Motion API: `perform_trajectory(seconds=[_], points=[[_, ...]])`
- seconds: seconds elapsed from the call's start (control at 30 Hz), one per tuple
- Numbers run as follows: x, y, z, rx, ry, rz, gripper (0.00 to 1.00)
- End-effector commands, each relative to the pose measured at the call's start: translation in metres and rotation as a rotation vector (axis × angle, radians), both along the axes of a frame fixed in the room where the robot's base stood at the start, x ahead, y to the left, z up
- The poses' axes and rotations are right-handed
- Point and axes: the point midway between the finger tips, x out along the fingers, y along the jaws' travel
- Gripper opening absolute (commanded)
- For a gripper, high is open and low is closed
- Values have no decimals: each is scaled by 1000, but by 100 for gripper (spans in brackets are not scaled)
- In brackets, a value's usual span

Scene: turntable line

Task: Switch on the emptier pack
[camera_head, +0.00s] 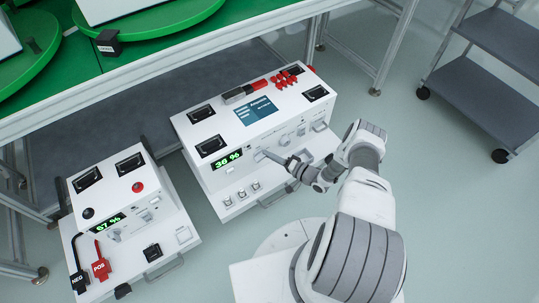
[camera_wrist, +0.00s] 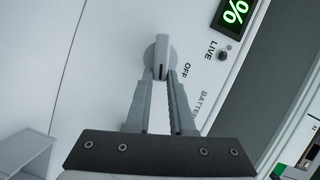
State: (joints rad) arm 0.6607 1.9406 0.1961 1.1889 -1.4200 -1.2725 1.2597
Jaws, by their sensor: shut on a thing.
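The right white pack (camera_head: 215,182) shows a green "36 %" display (camera_head: 228,159). The left white pack (camera_head: 165,212) shows "67 %" on its display (camera_head: 109,224). My gripper (camera_head: 268,156) is at the front face of the 36 % pack. In the wrist view its two fingers (camera_wrist: 161,76) are shut on the grey rotary knob (camera_wrist: 161,47). The labels "LIVE", "OFF" and a partly hidden "BATTE..." stand beside the knob. Part of the display, with a "%" sign, shows at the top (camera_wrist: 235,11). Which label the knob points to is hard to tell.
Red and black clamps (camera_head: 284,79) lie on top of the 36 % pack. A bench with green turntables (camera_head: 150,22) stands behind. A grey cart (camera_head: 497,85) stands at the right, with clear floor before it.

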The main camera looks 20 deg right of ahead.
Motion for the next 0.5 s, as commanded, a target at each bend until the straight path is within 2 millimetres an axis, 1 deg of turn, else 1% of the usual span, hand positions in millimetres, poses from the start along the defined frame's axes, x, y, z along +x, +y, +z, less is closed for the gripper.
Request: perform_trajectory(seconds=[0.2,0.5], points=[[1,0,-5,150,48,0,0],[1,-1,-9,276,90,-1,0]])
